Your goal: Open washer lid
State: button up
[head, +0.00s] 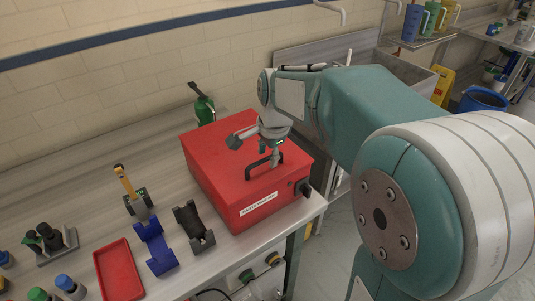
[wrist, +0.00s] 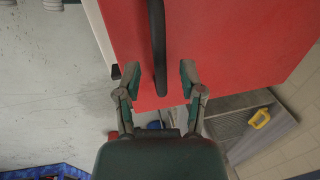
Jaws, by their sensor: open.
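The washer is a red box (head: 225,185) on the metal worktop, with a white label on its front and a black knob (head: 302,188) near its right corner. Its red lid (head: 215,148) looks closed. A black bar handle (head: 259,167) stands on the lid. My gripper (head: 274,153) is over the lid at the handle, pointing down. In the wrist view, my gripper (wrist: 160,78) is open, with one finger on each side of the black handle (wrist: 158,45). The fingers look apart from the handle; their height relative to it is hard to tell.
The tiled wall (head: 130,75) is behind; a sink (head: 405,72) is at the back right.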

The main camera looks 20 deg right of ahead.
jog(key=shift+a+f, duration=0.1)
jog(key=shift+a, duration=0.15)
grip_shut()
